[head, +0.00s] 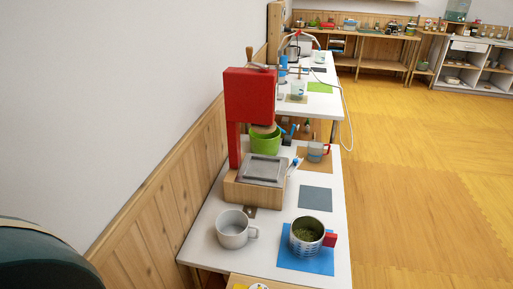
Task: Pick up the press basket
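A ribbed metal basket (295,243) with a red side handle stands upright on a blue mat (319,267) at the front right of the white table. It has green matter inside, and it looks like the press basket. A red press (249,97) on a wooden base with a grey metal plate (264,170) stands behind it to the left. Neither of my grippers is in view.
A pale metal mug (232,233) stands left of the basket. A grey mat (316,198) lies bare behind it. A green bucket (265,143) and a grey cup (314,152) stand farther back. Wall lies left; open yellow floor (420,180) lies right.

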